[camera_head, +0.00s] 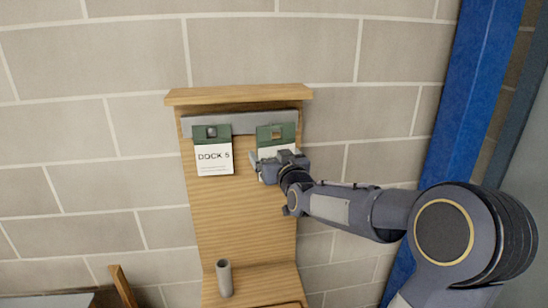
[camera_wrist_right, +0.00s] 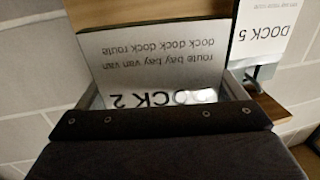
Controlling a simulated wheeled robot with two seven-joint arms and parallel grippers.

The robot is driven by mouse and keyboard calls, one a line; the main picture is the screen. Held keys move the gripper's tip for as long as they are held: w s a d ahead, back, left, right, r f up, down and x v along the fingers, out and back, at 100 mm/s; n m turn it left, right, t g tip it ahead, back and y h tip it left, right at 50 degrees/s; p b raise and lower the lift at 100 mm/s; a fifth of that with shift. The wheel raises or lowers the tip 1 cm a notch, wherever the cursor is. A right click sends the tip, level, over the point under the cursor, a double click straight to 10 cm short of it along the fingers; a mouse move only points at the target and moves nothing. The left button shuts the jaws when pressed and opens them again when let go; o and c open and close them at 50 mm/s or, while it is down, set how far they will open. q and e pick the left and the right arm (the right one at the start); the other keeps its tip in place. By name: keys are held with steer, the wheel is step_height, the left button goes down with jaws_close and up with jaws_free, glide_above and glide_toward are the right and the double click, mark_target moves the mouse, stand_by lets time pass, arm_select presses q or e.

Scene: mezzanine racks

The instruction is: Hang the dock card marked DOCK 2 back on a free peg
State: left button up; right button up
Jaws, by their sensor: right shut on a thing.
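The DOCK 2 card (camera_wrist_right: 165,62) has a white face with upside-down text in the right wrist view. In the head view its green top (camera_head: 276,133) with a square hole lies before the right part of the grey metal strip (camera_head: 240,122). My right gripper (camera_head: 262,166) is shut on the card's lower part and covers much of its white face. I cannot tell whether a peg passes through its hole. The DOCK 5 card (camera_head: 214,158) hangs on the strip to the left, with a peg showing in its hole. My left gripper is out of view.
The strip is on a wooden board (camera_head: 240,220) with a top ledge (camera_head: 238,95), against a block wall (camera_head: 80,130). A grey cylinder (camera_head: 224,278) stands on the lower shelf. A blue post (camera_head: 455,120) rises at the right.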

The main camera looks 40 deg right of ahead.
steer(key=shift+w+d, duration=0.1)
steer(key=shift+w, duration=0.1)
stand_by(0.5)
steer(key=shift+x, duration=1)
steer(key=shift+d, duration=0.1)
steer(key=shift+b, duration=0.3)
steer(key=shift+b, duration=0.3)
steer(key=shift+w+d, duration=0.15)
steer(key=shift+x, duration=0.8)
steer(key=shift+d, duration=0.2)
stand_by(0.5)
steer(key=shift+w+d+f+b, duration=0.1)
steer(key=shift+w+d+b, duration=0.25)
steer(key=shift+w, duration=0.25)
